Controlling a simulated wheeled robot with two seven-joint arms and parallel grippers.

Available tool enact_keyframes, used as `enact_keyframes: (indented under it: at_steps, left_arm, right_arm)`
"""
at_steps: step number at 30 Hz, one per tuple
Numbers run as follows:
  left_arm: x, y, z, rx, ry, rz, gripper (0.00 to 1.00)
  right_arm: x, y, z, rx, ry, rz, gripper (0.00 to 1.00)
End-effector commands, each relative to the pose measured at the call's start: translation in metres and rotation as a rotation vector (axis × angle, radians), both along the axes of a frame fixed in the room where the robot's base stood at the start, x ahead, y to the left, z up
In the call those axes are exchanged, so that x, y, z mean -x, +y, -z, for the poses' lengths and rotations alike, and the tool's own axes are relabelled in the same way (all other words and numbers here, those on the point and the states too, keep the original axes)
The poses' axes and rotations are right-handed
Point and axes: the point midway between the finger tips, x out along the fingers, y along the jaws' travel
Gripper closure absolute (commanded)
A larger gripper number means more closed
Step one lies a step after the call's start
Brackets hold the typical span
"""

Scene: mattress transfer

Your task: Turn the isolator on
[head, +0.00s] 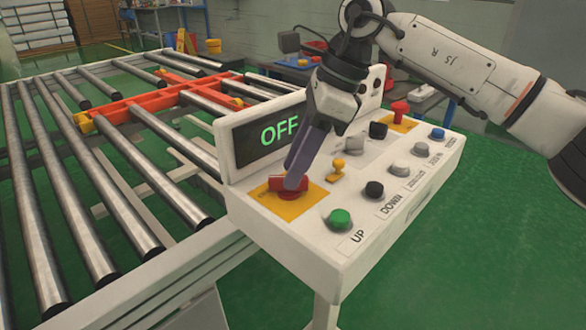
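The white control box (345,250) stands at the edge of the roller conveyor, and its display (279,131) reads OFF in green. A red rotary switch (274,183), which looks like the isolator, sits on a yellow plate (301,207) at the box's left end. My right gripper (291,186) points down with its dark fingertips at the red switch, hiding part of it. The fingers overlap from this angle, so I cannot tell whether they are open or shut on it. My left gripper is not in view.
A yellow key-like knob (338,167) stands close right of the fingers. A green button (339,219), a black button (374,189) and a red button (400,109) are also on the box. The conveyor (140,170) with orange crossbars lies left. Green floor is clear at right.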

Motion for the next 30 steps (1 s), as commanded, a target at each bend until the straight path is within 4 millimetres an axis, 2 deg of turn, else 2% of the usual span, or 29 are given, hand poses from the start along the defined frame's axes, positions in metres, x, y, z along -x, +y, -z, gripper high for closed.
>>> enact_keyframes:
  at_steps: [4,13,18,19,30]
  left_arm:
    - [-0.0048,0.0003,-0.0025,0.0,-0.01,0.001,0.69]
    - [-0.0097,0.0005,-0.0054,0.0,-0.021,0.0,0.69]
    - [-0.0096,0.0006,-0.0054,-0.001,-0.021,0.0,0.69]
    - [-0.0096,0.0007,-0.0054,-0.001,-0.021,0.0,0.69]
    - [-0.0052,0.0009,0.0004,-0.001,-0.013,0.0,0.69]
  right_arm:
    - [0.0003,0.0045,0.0098,-0.001,0.0,-0.001,0.69]
    - [0.0001,0.0051,0.0116,-0.001,0.0,0.0,0.69]
    - [0.0001,0.005,0.0114,-0.001,0.0,0.0,0.97]
    - [0.0001,0.005,0.0114,-0.001,0.0,0.0,1.0]
    - [0.0004,0.0047,0.0121,-0.002,-0.001,0.043,1.0]
